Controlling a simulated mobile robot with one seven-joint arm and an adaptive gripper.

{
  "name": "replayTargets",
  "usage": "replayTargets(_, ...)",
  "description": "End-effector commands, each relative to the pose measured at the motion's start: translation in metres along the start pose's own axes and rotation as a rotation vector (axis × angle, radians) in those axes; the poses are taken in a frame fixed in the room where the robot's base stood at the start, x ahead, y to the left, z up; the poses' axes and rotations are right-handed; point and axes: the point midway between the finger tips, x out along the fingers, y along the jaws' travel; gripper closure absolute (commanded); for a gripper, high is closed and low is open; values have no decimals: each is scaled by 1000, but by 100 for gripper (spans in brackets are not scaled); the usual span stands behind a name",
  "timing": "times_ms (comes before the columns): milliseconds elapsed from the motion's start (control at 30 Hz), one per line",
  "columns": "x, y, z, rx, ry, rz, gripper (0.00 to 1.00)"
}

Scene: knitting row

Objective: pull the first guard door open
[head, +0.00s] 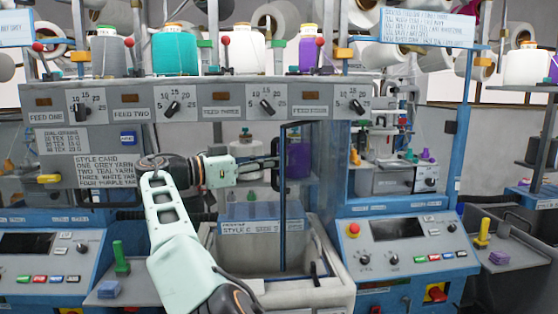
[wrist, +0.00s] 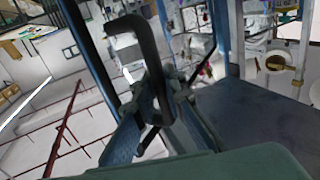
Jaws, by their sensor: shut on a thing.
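The first guard door is a blue-edged frame (head: 283,215) in the middle of the machine front in the head view. It looks narrow, turned at an angle to the front, with the machine's inside showing beside it. In the wrist view its blue frame bar (wrist: 88,50) runs down the left of the middle. A black bar handle (wrist: 145,45) stands out from it. My gripper (head: 270,163) reaches the door from the left and is shut on the handle. Its fingers (wrist: 155,105) show around the handle's lower part.
A pale bin (head: 325,295) with a blue label card (head: 262,228) stands below the door. Control panels (head: 405,245) sit on the right and left. A green lever (head: 121,258) stands on the left ledge. A grey feed beam (head: 210,128) with dials runs above my arm.

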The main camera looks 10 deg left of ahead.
Motion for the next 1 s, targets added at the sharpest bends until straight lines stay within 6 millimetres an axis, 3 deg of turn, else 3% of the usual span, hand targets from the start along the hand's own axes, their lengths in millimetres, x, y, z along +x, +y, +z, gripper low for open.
replayTargets(600,-6,-1,4,-5,-7,-4,100)
replayTargets(633,-6,-1,4,-5,-7,-4,87)
replayTargets(767,-6,-1,3,-3,-5,-3,72)
replayTargets(1000,-4,0,1,-1,-2,-2,72)
